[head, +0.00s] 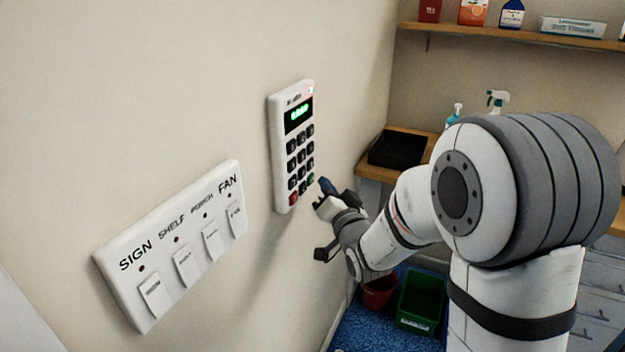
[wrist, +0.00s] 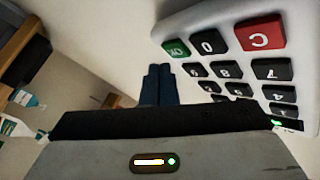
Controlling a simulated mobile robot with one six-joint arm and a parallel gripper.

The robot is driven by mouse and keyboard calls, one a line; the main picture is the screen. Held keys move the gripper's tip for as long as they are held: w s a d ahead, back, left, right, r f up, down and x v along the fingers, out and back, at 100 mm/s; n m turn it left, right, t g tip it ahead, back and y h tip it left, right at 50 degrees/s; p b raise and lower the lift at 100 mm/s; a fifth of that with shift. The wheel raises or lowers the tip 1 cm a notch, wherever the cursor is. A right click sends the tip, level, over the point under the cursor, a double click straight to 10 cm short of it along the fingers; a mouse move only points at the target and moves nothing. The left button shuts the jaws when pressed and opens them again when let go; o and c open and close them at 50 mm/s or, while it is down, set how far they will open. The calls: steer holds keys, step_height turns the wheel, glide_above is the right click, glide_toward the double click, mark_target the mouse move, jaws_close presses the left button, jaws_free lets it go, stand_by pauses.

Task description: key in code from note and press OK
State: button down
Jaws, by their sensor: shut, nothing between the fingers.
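A white keypad (head: 279,150) is mounted on the wall, with dark number keys and a lit display (head: 298,115) whose green characters I cannot read. My gripper (head: 325,186) is shut and empty, with its fingertips just off the keypad's lower right corner. In the wrist view the keypad appears upside down. There the green OK key (wrist: 176,48) lies just beyond my shut fingertips (wrist: 159,72), beside the 0 key (wrist: 207,42) and the red C key (wrist: 260,33). I cannot tell whether the fingertips touch anything. No note is visible.
A white switch panel (head: 170,240) labelled SIGN, SHELF, a blurred third word and FAN is on the wall at lower left. A wooden counter (head: 372,171) holds a black tray (head: 397,148) and bottles. Red (head: 379,291) and green (head: 420,300) bins stand on the blue floor.

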steer(key=shift+a+f+b, duration=0.1)
steer(key=shift+a+b, duration=0.05)
steer(key=shift+b, duration=0.15)
stand_by(0.4)
steer(key=shift+a+b, duration=0.3)
steer(key=shift+w+a+b, duration=0.2)
steer(key=shift+a+b, duration=0.1)
steer(key=shift+a, duration=0.05)
stand_by(0.6)
steer(key=shift+d, duration=0.1)
steer(key=shift+s+d+b, duration=0.3)
steer(key=shift+d+b, duration=0.25)
steer(key=shift+d, duration=0.1)
steer(key=shift+s+d+b, duration=0.25)
steer(key=shift+s+d, duration=0.05)
steer(key=shift+d, duration=0.5)
steer(key=shift+s+d+b, duration=0.25)
steer(key=shift+d+b, duration=0.05)
steer(key=shift+d, duration=0.45)
steer(key=shift+s+d+b, duration=0.25)
steer(key=shift+s+d, duration=0.05)
steer(key=shift+d, duration=0.5)
